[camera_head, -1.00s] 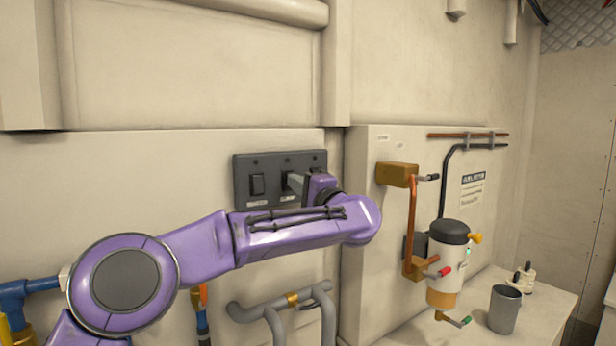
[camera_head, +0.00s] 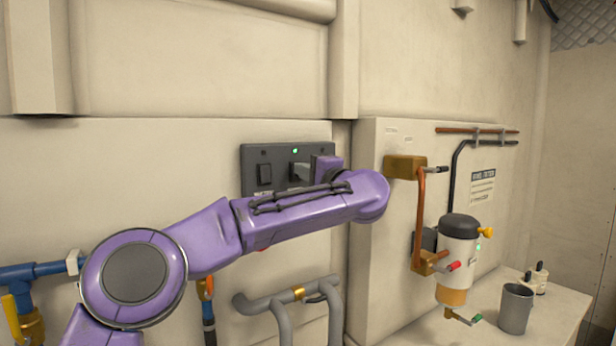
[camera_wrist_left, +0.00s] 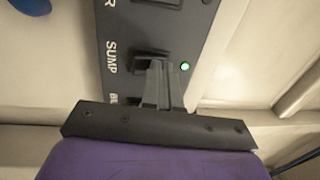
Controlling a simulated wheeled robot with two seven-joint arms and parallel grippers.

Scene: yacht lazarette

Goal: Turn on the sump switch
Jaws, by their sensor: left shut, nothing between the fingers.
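The dark switch panel (camera_head: 252,155) is on the cream wall, with one rocker switch (camera_head: 265,174) clear at its left. A green light (camera_head: 295,151) glows on the panel's upper part. In the left wrist view the panel (camera_wrist_left: 200,30) carries the label "SUMP" beside a dark rocker, the sump switch (camera_wrist_left: 150,54), and the green light (camera_wrist_left: 185,66) is lit next to it. My left gripper (camera_head: 299,171) is shut and empty, its fingertips (camera_wrist_left: 158,66) at the sump switch and partly covering it. Whether they touch cannot be told. The right gripper is not in view.
A white and black filter canister (camera_head: 457,245) with a red knob and copper pipe hangs on the wall at right. A grey cup (camera_head: 515,308) and a small bottle stand on a ledge.

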